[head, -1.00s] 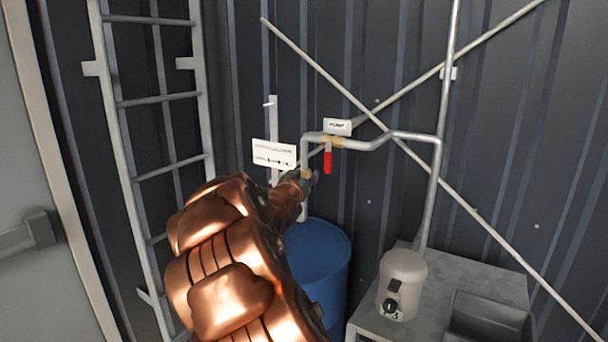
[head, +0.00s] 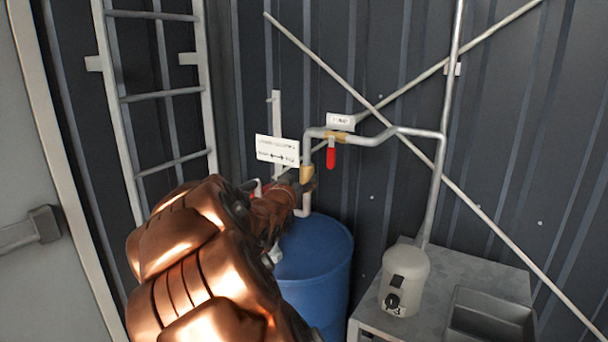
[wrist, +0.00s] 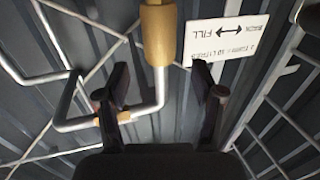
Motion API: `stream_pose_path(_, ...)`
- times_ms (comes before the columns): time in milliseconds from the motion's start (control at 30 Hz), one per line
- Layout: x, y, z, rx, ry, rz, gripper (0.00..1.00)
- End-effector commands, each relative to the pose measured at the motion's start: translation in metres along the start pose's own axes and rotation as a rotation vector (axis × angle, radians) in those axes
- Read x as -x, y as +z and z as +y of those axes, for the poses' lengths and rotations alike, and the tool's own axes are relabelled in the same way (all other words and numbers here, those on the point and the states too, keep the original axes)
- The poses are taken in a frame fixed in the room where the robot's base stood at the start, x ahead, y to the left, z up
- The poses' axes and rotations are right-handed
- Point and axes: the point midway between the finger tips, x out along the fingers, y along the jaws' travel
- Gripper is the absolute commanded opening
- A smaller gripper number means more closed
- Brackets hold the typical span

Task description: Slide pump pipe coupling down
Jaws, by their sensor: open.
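The brass pump pipe coupling (head: 307,174) sits on the short vertical run of the grey pump pipe (head: 365,141), below its left bend. My gripper (wrist: 160,74) is open, with one finger on each side of the pipe and coupling line. Its fingers appear apart from both. In the head view my gripper (head: 300,184) is beside the coupling, partly hidden by my copper-coloured arm.
A red valve handle (head: 331,158) hangs right of the coupling. A white fill sign (head: 277,150) is just left of it. A blue barrel (head: 325,265) stands below. A ladder (head: 165,95) is at left, and a pump (head: 404,282) sits on a grey table at right.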

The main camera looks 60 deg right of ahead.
Motion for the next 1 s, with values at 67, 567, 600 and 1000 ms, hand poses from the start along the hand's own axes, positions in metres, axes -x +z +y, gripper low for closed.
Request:
stream_pose_path(67,0.013,-0.001,-0.001,0.001,-0.002,0.0,0.67)
stream_pose_path(567,0.051,0.0,0.001,0.001,0.0,0.0,0.67)
stream_pose_path(600,0.051,0.0,0.001,0.001,0.0,0.0,0.67)
stream_pose_path(1000,0.051,0.0,0.001,0.001,0.0,0.0,0.67)
